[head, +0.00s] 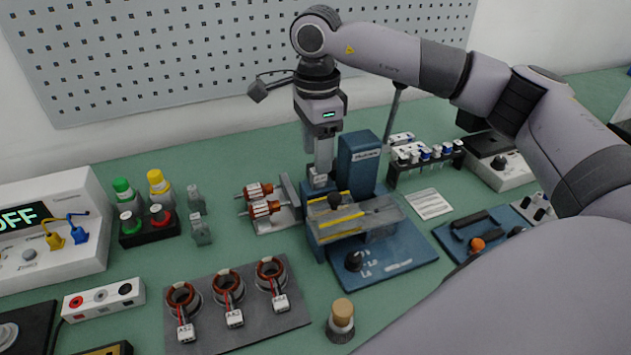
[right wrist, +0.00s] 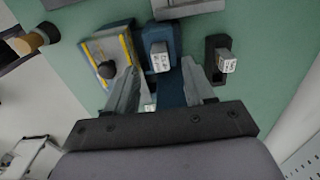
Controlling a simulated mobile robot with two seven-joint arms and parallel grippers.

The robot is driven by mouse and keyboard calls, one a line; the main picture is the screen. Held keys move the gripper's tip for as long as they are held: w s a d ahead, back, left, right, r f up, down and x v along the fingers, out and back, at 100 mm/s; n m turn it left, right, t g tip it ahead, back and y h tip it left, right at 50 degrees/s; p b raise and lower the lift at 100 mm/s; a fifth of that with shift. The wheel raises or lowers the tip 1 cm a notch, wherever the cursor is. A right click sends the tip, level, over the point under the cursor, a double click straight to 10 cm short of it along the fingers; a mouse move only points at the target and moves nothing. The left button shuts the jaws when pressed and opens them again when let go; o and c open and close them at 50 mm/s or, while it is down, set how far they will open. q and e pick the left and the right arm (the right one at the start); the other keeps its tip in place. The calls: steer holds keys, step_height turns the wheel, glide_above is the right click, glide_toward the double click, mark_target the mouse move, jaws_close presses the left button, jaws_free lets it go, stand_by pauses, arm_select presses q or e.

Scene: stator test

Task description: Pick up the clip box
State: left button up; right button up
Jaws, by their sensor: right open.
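My right gripper (head: 320,172) points down at the back left of the blue machine (head: 385,263), beside its upright blue column (head: 360,160). In the right wrist view the two fingers (right wrist: 160,95) stand apart. A small pale box with a label (head: 319,179) shows at the fingertips in the head view; a pale bit of something (right wrist: 150,103) shows between the fingers in the wrist view. It may be the clip box, but I cannot tell for sure, nor whether a finger touches it. My left gripper is not in view.
Copper-wound rotors (head: 262,208) sit left of the machine. Ring-shaped coils stand on a grey plate (head: 250,337) in front. A vial rack (head: 427,166) stands behind right. A cork-topped jar (head: 341,320) is near the front. A pegboard (head: 200,60) is behind the table.

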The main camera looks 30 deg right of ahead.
steer(key=f, duration=0.5)
steer(key=shift+d+p, duration=0.2)
steer(key=shift+p, duration=0.1)
jaws_close()
steer(key=shift+r, duration=0.15)
step_height(320, 180, up, 20)
steer(key=shift+p, duration=0.4)
